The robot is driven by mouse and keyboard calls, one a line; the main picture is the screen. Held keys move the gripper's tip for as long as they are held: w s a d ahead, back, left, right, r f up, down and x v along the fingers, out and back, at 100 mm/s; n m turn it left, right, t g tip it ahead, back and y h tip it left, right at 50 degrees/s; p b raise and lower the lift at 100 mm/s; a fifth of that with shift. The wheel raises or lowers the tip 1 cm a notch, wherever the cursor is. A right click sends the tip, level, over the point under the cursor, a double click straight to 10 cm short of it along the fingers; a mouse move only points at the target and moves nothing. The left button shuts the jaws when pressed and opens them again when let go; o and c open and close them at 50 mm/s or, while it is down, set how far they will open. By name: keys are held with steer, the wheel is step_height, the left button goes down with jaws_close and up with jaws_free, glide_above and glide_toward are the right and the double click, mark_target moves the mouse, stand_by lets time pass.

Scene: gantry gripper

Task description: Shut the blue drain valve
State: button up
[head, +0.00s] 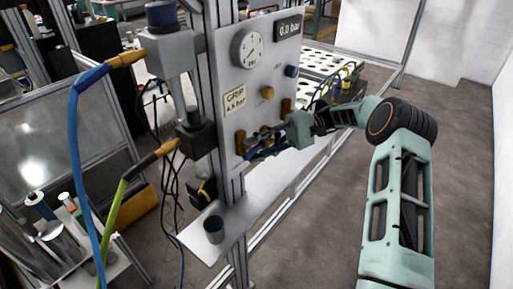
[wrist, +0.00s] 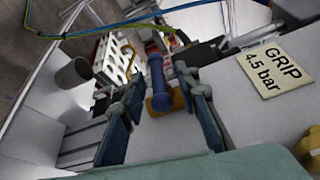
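The blue drain valve's handle (wrist: 157,78) stands between my two fingers in the wrist view, on a brass body (wrist: 160,104) at the panel. My gripper (wrist: 158,90) is open around the handle, with a gap visible on both sides. Whether either finger touches the handle cannot be told. In the head view my gripper (head: 262,143) is at the lower left of the grey panel (head: 240,78), below the GRIP label. There the fingers largely hide the valve, and its handle cannot be told apart from the blue finger pads.
The panel carries a round gauge (head: 247,49), a display (head: 289,27) reading 0.0 bar, a blue knob (head: 291,71) and a brass knob (head: 267,93). A dark cup (head: 214,229) stands on a shelf below. Blue and green hoses hang at the left. Floor at the right is clear.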

steer(key=shift+w+d, duration=0.1)
steer(key=v, duration=0.7)
stand_by(0.4)
steer(key=shift+d, duration=0.1)
